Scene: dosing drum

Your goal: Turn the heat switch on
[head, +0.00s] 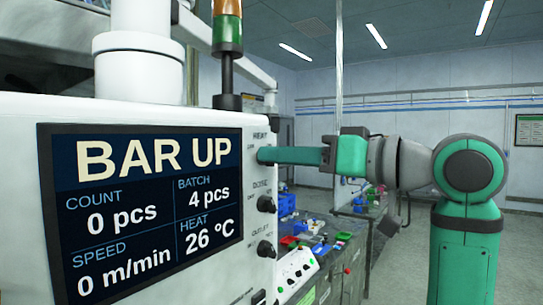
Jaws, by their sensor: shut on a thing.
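The white machine cabinet (258,115) fills the left, with the label HEAT near the top of its narrow right-hand face. My green gripper (262,155) reaches in from the right, and its fingertips meet that face just below the HEAT label. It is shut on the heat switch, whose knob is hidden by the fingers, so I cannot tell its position. The display (150,205) reads BAR UP, count 0 pcs, batch 4 pcs, heat 26 °C and speed 0 m/min.
Two black knobs, an upper one (266,204) and a lower one (266,249), sit below my gripper on the same face. A signal tower (228,40) stands above. A bench with coloured parts (320,248) and a white button box (296,270) lie below and behind.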

